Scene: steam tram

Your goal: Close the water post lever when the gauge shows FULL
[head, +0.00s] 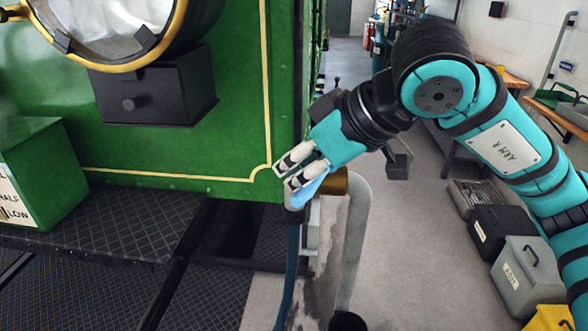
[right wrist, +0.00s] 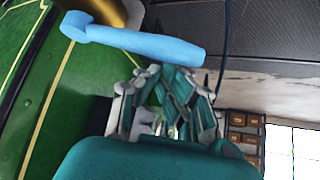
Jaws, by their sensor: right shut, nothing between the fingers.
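The light blue water post lever (head: 314,186) sits by a brass fitting (head: 338,182) at the green tram's corner. In the right wrist view the lever (right wrist: 150,42) lies across the picture beyond my fingers. My right gripper (head: 284,176) is shut and empty, close beside the lever; I cannot tell if it touches. Its fingers also show in the right wrist view (right wrist: 165,100). The gauge plate (head: 14,202) on a green box at the left edge is cut off. It reads HALF and LOW; its reading and FULL mark are out of view. My left gripper is out of view.
The tram's green side panel (head: 180,150) and a dark checkered step (head: 110,222) stand left of the gripper. A grey pipe (head: 355,235) bends down from the brass fitting. Boxes (head: 518,272) line the right wall.

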